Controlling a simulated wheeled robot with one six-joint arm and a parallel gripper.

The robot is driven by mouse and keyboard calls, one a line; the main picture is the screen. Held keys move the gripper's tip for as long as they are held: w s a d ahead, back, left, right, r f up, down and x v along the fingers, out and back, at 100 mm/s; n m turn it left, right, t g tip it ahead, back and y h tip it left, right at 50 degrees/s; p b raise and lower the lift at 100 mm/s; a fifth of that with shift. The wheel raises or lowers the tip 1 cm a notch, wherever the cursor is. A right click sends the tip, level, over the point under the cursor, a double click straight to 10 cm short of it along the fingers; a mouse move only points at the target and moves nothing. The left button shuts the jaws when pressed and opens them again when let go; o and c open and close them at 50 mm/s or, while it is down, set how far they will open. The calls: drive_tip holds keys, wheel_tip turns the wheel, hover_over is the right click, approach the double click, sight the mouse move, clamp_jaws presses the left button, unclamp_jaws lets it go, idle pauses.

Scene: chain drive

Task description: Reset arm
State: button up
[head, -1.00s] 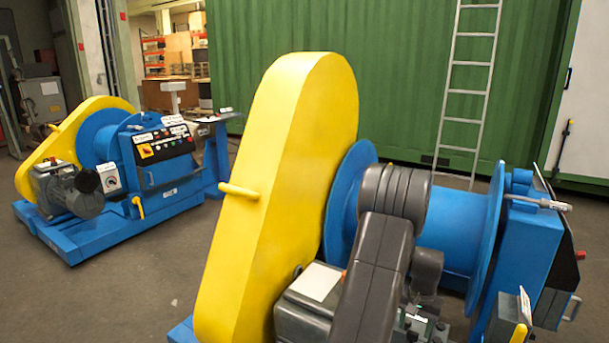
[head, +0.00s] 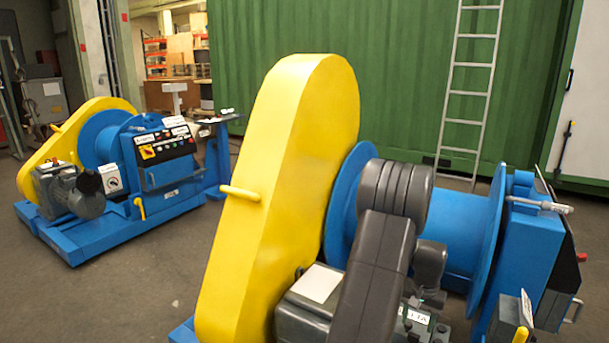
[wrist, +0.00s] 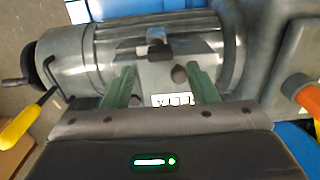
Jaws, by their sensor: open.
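My gripper (wrist: 160,88) is open and empty in the wrist view, its two green fingers apart. Past the fingers is a grey motor (wrist: 110,62) with a small white label. The gripper's fingers do not show in the head view, where my dark arm covers part of the near winch. That winch has a tall yellow chain guard (head: 280,190) with a yellow handle, a blue drum (head: 458,232) and the grey motor (head: 305,305) low in front.
A second blue winch (head: 160,178) with a yellow guard stands at the back left. A green container wall (head: 390,80) with a leaning ladder (head: 468,95) is behind. A yellow lever (wrist: 20,125) is at the left in the wrist view. Open floor lies between the winches.

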sight(415, 336)
wheel_tip(415, 336, up, 9)
drive_tip(key=p, duration=0.1)
wheel_tip(415, 336, down, 14)
drive_tip(key=shift+b, duration=0.95)
drive_tip(key=shift+r+n, duration=0.15)
drive_tip(key=shift+n, duration=0.75)
drive_tip(key=n, duration=0.7)
drive_tip(key=shift+s, duration=0.2)
drive_tip(key=n, duration=0.4)
drive_tip(key=shift+s+n, duration=0.1)
drive_tip(key=shift+n, duration=0.2)
drive_tip(key=n, duration=0.4)
drive_tip(key=shift+d+n, duration=0.1)
drive_tip(key=shift+n, duration=0.2)
drive_tip(key=shift+s, duration=0.1)
